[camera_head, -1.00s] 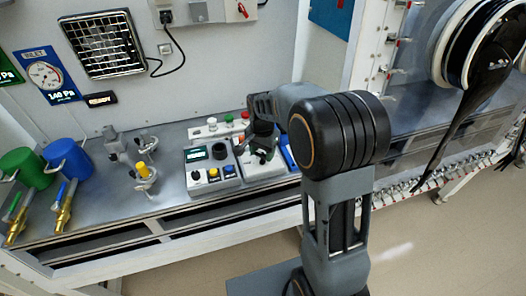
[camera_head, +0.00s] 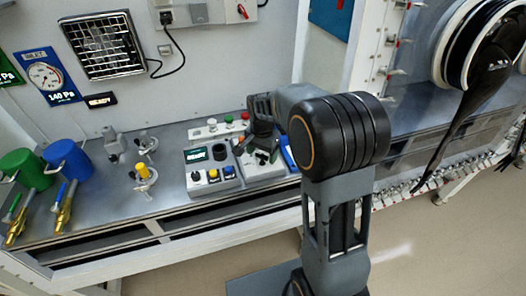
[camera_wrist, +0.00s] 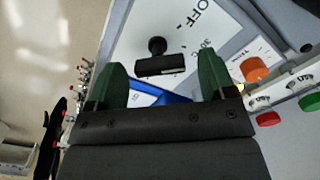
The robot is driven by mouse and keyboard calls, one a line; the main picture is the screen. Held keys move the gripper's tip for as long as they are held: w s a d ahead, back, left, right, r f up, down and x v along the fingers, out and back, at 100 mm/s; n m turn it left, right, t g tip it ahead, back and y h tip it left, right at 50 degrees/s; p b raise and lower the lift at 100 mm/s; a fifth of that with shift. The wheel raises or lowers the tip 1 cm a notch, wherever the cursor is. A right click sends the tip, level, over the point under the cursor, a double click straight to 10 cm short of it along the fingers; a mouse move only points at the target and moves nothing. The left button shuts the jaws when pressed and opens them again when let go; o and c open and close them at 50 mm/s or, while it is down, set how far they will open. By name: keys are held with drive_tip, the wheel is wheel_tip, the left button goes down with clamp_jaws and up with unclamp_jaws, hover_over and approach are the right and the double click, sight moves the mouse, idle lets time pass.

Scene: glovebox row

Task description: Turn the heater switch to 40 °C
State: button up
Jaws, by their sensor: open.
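The heater box (camera_head: 264,168) stands on the bench in the head view, partly hidden by my arm and gripper. In the wrist view its pale panel (camera_wrist: 190,30) shows printed "OFF" and "30" marks; no 40 mark is readable. The black heater switch (camera_wrist: 160,66) has a bar-shaped handle and lies between my two green fingertips, which stand apart on either side of it. My gripper (camera_wrist: 163,75) is open and holds nothing. In the head view my gripper (camera_head: 262,146) is over the box, its fingers too small to make out.
Left of the heater box is a grey unit (camera_head: 211,178) with a display and coloured knobs. Behind them is a white strip (camera_head: 218,130) with coloured buttons. A blue object (camera_head: 288,153) lies close at the right. A clamp with a yellow top (camera_head: 143,172) stands further left.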

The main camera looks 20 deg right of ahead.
sight(262, 154)
drive_tip(key=shift+r, duration=0.15)
wheel_tip(262, 154, up, 14)
drive_tip(key=shift+f, duration=0.2)
idle(0.5)
